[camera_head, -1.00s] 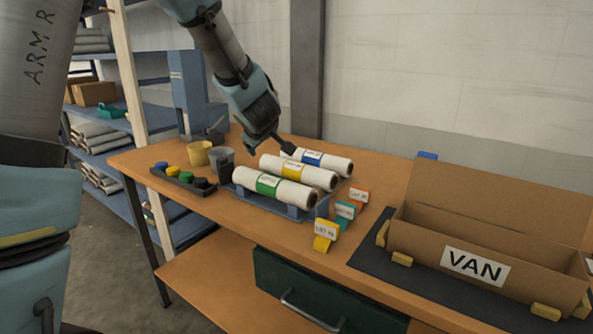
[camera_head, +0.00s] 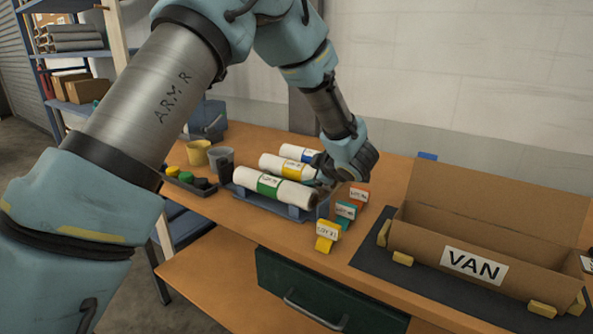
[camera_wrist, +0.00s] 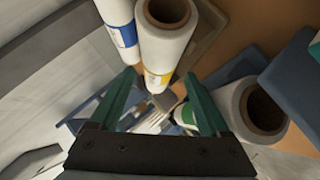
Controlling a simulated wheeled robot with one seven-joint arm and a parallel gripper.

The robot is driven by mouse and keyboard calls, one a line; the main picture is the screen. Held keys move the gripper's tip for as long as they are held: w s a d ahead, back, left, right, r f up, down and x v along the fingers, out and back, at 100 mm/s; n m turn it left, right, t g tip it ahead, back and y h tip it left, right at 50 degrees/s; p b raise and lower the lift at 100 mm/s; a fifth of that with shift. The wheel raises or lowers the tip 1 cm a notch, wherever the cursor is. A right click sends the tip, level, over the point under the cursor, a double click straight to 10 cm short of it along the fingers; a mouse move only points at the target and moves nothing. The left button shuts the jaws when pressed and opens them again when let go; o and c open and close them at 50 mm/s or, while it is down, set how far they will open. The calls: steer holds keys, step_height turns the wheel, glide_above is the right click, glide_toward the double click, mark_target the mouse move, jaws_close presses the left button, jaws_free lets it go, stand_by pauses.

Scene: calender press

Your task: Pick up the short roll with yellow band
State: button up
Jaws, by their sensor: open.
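The white roll with the yellow band (camera_head: 272,161) lies in the middle of three rolls on a blue rack on the bench. In the wrist view its hollow end faces up and its yellow band (camera_wrist: 157,78) appears between my fingertips. My gripper (camera_wrist: 159,76) is open, with its teal fingers either side of that band in the picture; I cannot tell whether they touch the roll. In the head view my gripper (camera_head: 324,170) is at the right end of the rolls, and my wrist hides part of the yellow-band roll's right end.
The green-band roll (camera_head: 244,178) lies in front and the blue-band roll (camera_head: 290,150) behind, both close by. Coloured label blocks (camera_head: 327,232) stand right of the rack (camera_head: 290,212). A cardboard box marked VAN (camera_head: 425,250) is further right. Cups (camera_head: 198,154) stand at left.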

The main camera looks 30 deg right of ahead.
mark_target(308, 172)
steer(key=p+x, duration=0.1)
steer(key=x, duration=0.5)
steer(key=shift+w+f+p, duration=0.1)
steer(key=shift+w+p, duration=0.1)
steer(key=shift+p, duration=0.15)
steer(key=shift+c, duration=0.3)
jaws_close()
